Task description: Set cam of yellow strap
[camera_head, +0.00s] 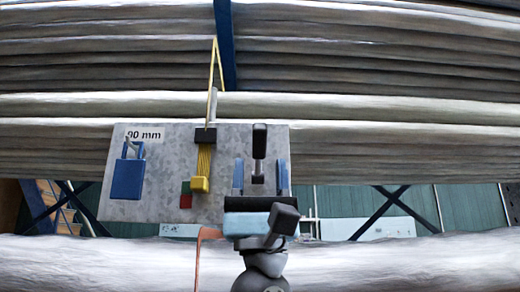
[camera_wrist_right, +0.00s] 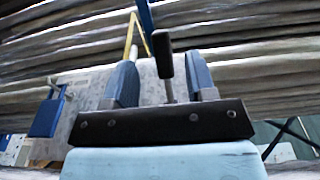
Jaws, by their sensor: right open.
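A grey metal plate (camera_head: 165,165) marked "90 mm" stands in front of the wrapped bundles. The yellow strap (camera_head: 211,75) comes down to a black buckle (camera_head: 205,135) on the plate, and its yellow end block (camera_head: 200,184) hangs below. A black-handled lever (camera_head: 259,142) points up on the plate's right part. My right gripper (camera_head: 261,178) is open, with one blue finger on each side of the lever and gaps visible. In the wrist view the lever (camera_wrist_right: 164,54) stands between the fingers (camera_wrist_right: 161,82); whether its rod touches them is unclear. My left gripper is not in view.
A blue padlock-like piece (camera_head: 127,178) is at the plate's left. A blue upright (camera_head: 224,45) stands behind the strap. An orange strip (camera_head: 199,262) hangs below the plate, over the lower white bundle (camera_head: 120,265).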

